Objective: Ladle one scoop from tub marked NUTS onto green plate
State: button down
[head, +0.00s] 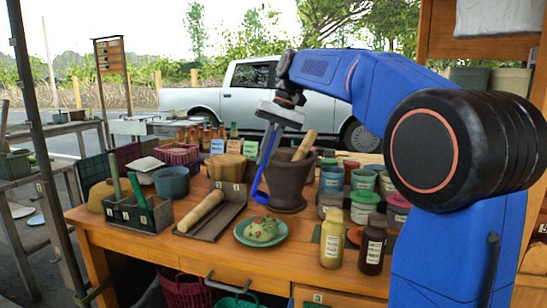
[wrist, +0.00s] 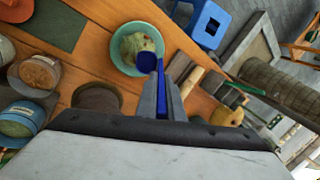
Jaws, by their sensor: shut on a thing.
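My gripper (head: 267,152) is shut on the handle of a blue ladle (head: 259,191), pointing down in front of the brown mortar. The ladle's bowl hangs above the far side of the green plate (head: 239,237). In the wrist view the bowl (wrist: 148,63) overlaps the edge of the plate (wrist: 116,52), close ahead of my fingertips (wrist: 157,84). A pale green, speckled heap (head: 262,229) lies on the plate. I cannot see clearly whether the ladle's bowl holds anything. Several small tubs (head: 363,179) stand at the right; I cannot read NUTS on any.
The mortar (head: 287,183) with a wooden pestle stands just behind the ladle. A rolling pin (head: 201,211) lies on a tray at left, beside a dark caddy (head: 137,213). A white-labelled bottle (head: 331,238) and a dark bottle (head: 372,243) stand at front right.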

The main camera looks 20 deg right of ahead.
jog(key=a+h, duration=0.5)
jog(key=a, duration=0.1)
jog(key=shift+w+a+f+g+h, duration=0.2)
jog(key=shift+w+g+h, duration=0.1)
jog(key=shift+w+g, duration=0.1)
dwell(0.4)
